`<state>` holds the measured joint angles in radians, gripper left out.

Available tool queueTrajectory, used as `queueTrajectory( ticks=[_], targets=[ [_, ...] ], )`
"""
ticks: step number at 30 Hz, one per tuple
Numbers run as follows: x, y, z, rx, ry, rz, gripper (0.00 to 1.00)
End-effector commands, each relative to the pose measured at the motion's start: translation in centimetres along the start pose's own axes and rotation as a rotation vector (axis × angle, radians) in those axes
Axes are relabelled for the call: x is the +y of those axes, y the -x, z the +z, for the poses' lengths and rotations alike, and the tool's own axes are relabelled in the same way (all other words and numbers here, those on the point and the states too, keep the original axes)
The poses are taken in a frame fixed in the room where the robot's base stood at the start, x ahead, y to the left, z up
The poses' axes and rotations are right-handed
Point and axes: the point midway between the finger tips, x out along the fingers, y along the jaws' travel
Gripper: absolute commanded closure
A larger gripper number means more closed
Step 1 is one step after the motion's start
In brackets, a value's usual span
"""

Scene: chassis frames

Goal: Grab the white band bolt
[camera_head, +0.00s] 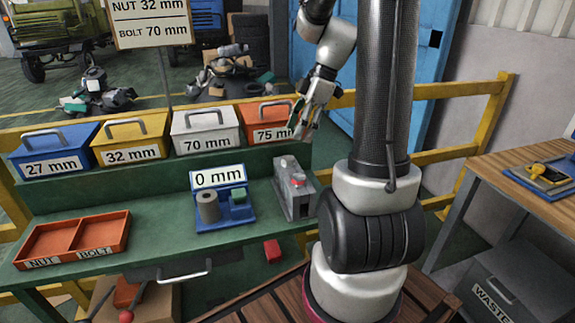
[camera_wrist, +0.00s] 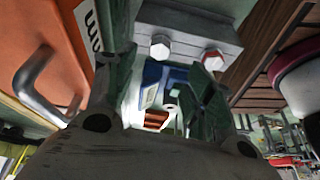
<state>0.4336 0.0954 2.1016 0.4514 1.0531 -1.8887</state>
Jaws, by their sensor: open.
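The grey block (camera_head: 293,200) stands at the right end of the green bench. In the wrist view, two hex-headed bolts sit in the grey block (camera_wrist: 185,20). The white band bolt (camera_wrist: 160,46) is the left one, and the red band bolt (camera_wrist: 214,60) is to its right. In the head view the bolts are too small to tell apart surely. My gripper (camera_head: 305,130) is above and behind the block, beside the 75 mm box, with its fingers pointing down. In the wrist view its fingers (camera_wrist: 160,95) are apart with nothing held, clear of both bolts.
The orange 75 mm box (camera_head: 270,108) with its handle is close to my gripper. White, yellow and blue boxes stand left of it. A blue gauge (camera_head: 240,212) reading 0 mm is left of the block. A red nut-and-bolt tray (camera_head: 120,220) lies at the far left.

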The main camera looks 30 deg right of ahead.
Motion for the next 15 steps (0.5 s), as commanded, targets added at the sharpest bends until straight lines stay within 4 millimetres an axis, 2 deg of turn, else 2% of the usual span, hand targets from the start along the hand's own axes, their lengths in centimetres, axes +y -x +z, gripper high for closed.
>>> queueTrajectory(
  ticks=[5,15],
  targets=[
    [0.0,-0.4,0.0,0.000,0.079,-0.003,0.46],
    [0.0,-4.8,0.1,0.000,0.083,-0.006,0.46]
  ],
)
